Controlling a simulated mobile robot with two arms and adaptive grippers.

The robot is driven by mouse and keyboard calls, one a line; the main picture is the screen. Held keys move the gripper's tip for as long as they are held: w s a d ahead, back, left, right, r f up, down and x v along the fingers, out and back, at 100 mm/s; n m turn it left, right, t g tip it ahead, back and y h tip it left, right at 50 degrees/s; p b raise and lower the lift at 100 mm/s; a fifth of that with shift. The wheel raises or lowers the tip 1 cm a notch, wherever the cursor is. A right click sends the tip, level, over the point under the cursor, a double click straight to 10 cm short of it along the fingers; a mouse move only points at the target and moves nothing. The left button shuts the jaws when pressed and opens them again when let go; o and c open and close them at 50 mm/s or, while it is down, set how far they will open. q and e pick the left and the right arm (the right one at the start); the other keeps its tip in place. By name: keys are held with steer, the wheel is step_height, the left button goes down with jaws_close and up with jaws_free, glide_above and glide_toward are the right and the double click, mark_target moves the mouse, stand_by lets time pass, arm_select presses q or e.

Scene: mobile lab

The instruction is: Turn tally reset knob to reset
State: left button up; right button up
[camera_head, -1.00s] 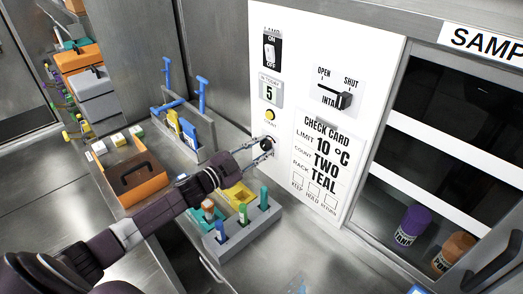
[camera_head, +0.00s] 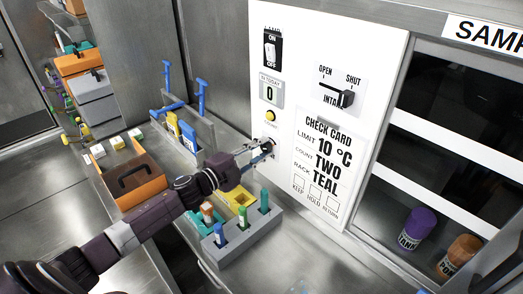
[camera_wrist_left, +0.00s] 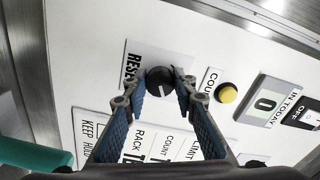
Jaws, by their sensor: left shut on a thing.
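The tally reset knob (camera_wrist_left: 160,82) is black and round with a light pointer line. It sits on a white plate marked RESET on the panel in the left wrist view. My left gripper (camera_wrist_left: 165,90) is shut on the knob, one finger on each side. In the head view the left gripper (camera_head: 262,152) reaches the panel low on its left side, and the knob is mostly hidden there. The tally display (camera_head: 269,93) reads 0, and it shows 0 in the left wrist view (camera_wrist_left: 265,103) too. My right gripper is not in view.
The white panel (camera_head: 385,60) also carries a yellow count button (camera_head: 271,116), an ON/OFF switch (camera_head: 270,50), an intake lever (camera_head: 344,98) and a check card (camera_head: 322,160). A grey rack (camera_head: 250,230) with coloured tubes stands below the arm. An orange carrier (camera_head: 130,178) is at left.

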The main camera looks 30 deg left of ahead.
arm_select(q)
steer(key=shift+f, duration=0.1)
steer(key=o, duration=1.2)
steer(key=shift+c, duration=0.2)
steer(key=shift+s, duration=0.1)
steer(key=v, duration=1.2)
